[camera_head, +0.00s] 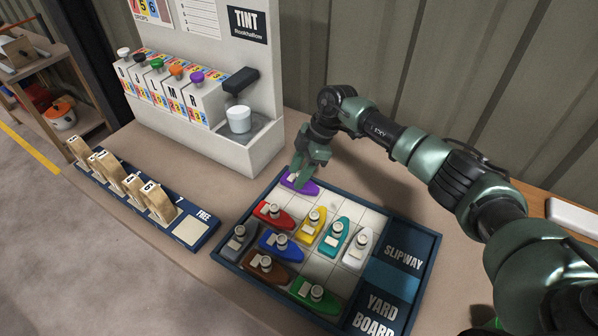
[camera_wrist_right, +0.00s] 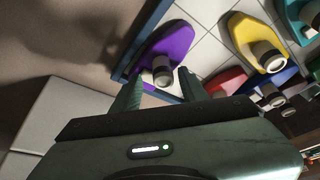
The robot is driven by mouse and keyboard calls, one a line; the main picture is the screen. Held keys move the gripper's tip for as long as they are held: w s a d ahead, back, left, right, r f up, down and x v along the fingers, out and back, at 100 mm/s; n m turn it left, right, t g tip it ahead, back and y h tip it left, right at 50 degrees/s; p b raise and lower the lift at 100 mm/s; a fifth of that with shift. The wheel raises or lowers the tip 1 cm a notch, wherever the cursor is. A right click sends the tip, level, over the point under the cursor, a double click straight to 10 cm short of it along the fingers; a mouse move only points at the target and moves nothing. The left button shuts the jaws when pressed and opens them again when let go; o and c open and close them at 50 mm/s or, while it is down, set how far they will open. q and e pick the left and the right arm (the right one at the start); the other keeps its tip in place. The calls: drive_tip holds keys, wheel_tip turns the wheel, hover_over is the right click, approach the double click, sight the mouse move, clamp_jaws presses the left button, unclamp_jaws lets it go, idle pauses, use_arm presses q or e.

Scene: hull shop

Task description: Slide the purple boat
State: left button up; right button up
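The purple boat (camera_head: 299,183) lies at the far left corner of the yard board (camera_head: 431,262), a blue-framed tray with white squares. My right gripper (camera_head: 309,160) is over it, covering part of it. The fingers are apart, with visible space beside the funnel; I cannot tell whether either touches the boat. My left gripper is not in view.
Red (camera_head: 272,214), yellow (camera_head: 311,223), teal (camera_head: 334,239), white (camera_head: 358,249), blue (camera_head: 281,246), brown (camera_head: 266,267), green (camera_head: 315,295) and grey (camera_head: 239,240) boats fill much of the board. White squares show beside the purple boat. A tint dispenser (camera_head: 227,149) stands behind left.

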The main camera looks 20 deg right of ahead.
drive_tip(key=b+v, duration=0.1)
drive_tip(key=v, duration=0.7)
drive_tip(key=shift+f, duration=0.2)
